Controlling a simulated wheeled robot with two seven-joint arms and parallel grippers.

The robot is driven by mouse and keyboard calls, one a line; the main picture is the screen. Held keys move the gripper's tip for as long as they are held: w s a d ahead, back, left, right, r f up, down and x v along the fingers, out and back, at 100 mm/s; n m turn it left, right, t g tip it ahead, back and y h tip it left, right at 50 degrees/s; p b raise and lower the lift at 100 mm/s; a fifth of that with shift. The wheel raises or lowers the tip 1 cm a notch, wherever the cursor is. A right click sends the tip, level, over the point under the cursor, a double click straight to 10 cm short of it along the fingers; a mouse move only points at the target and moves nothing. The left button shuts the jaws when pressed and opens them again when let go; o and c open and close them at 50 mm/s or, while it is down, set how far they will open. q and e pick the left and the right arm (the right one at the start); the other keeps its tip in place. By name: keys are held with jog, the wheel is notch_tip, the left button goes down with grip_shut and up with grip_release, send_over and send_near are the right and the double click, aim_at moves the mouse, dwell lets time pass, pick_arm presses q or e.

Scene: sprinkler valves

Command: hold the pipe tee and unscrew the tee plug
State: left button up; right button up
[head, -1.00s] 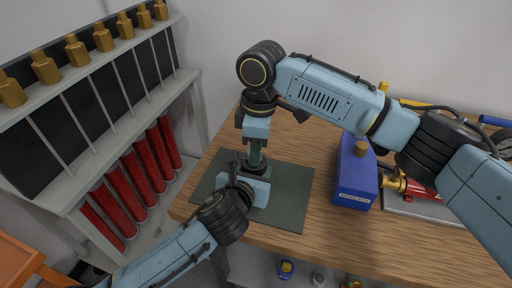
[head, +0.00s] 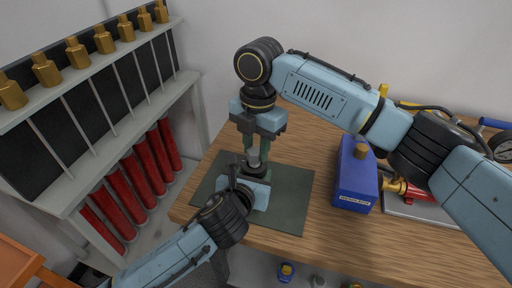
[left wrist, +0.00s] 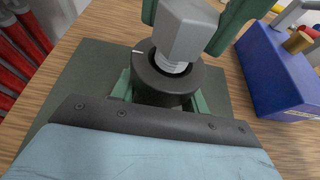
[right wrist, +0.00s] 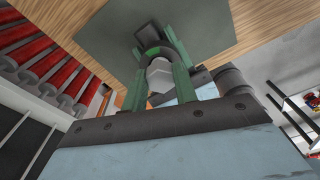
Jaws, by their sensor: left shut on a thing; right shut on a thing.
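The dark pipe tee (left wrist: 165,82) stands upright over the green mat. My left gripper (head: 252,176) is shut on it from the near side, its green fingers on either side of the body in the left wrist view. The grey tee plug (left wrist: 185,32) sits at the tee's top opening, with a band of pale thread showing between its head and the collar. My right gripper (head: 255,153) comes down from above and is shut on the plug. The plug (right wrist: 160,76) also shows between its green fingers in the right wrist view. The tee's lower part is hidden.
The dark green mat (head: 292,198) lies on the wooden table (head: 315,245). A blue box (head: 355,180) with a brass knob stands to the right, beside a tray (head: 405,207) with a red fitting. A rack (head: 95,100) with brass fittings and red tubes is at the left.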

aim_at(255, 150)
pick_arm(q)
jog(key=shift+r, duration=0.15)
pick_arm(e)
jog(key=shift+r, duration=2.5)
pick_arm(q)
jog(key=o, duration=1.8)
